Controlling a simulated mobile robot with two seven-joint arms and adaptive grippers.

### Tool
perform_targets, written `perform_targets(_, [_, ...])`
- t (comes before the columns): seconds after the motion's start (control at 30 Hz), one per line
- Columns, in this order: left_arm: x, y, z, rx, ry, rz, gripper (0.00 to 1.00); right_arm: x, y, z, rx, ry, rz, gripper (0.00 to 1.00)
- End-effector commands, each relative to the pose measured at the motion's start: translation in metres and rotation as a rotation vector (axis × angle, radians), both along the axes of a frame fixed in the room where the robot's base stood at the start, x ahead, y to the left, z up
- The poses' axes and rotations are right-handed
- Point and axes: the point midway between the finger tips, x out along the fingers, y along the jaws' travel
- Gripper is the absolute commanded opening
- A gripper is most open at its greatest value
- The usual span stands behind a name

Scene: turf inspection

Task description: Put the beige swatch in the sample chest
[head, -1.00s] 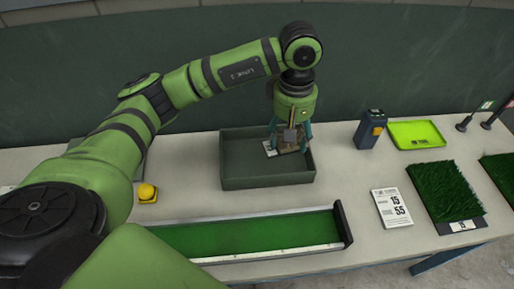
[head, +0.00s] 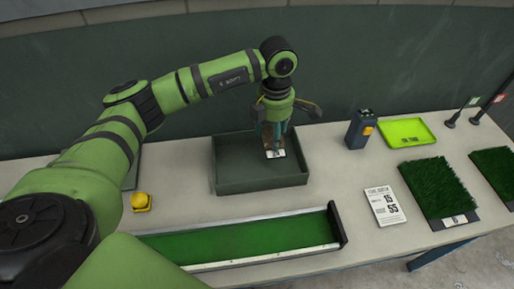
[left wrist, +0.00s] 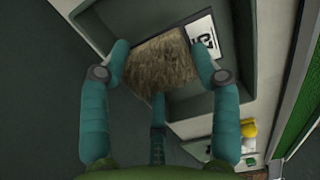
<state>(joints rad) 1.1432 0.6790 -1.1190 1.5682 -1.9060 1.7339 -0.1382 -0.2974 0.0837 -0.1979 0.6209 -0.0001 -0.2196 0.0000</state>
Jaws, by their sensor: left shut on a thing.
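The beige swatch (left wrist: 160,62) is a piece of dry, brownish turf with a white label at one end. My left gripper (head: 272,138) is shut on it and points down over the sample chest, an open dark grey-green box (head: 262,184) on the table. In the head view the swatch (head: 269,143) shows within the chest's outline, toward the back, with its label facing the front. In the left wrist view the fingers (left wrist: 165,75) grip it from its sides, and chest walls show beside it. Its height above the chest floor is hard to tell.
A green turf channel (head: 235,243) with metal rails lies in front of the chest. A yellow knob (head: 141,201) is to the left. A dark handheld device (head: 360,129), a lime tray (head: 414,131), a printed card (head: 384,206) and green turf samples (head: 439,186) are to the right.

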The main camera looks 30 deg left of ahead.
Motion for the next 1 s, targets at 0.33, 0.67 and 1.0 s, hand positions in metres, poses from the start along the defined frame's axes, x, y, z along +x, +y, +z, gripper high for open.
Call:
perform_targets(0.33, [-0.032, 0.028, -0.026, -0.002, -0.001, -0.002, 0.49, -0.004, 0.006, 0.021, 0.007, 0.005, 0.001, 0.4])
perform_targets(0.67, [-0.032, 0.028, -0.065, -0.001, 0.0, -0.001, 0.49, -0.004, 0.006, 0.036, 0.008, 0.006, 0.002, 0.4])
perform_targets(1.0, [-0.032, 0.028, -0.07, -0.002, -0.001, -0.002, 0.49, -0.004, 0.006, 0.031, 0.007, 0.006, 0.002, 0.4])
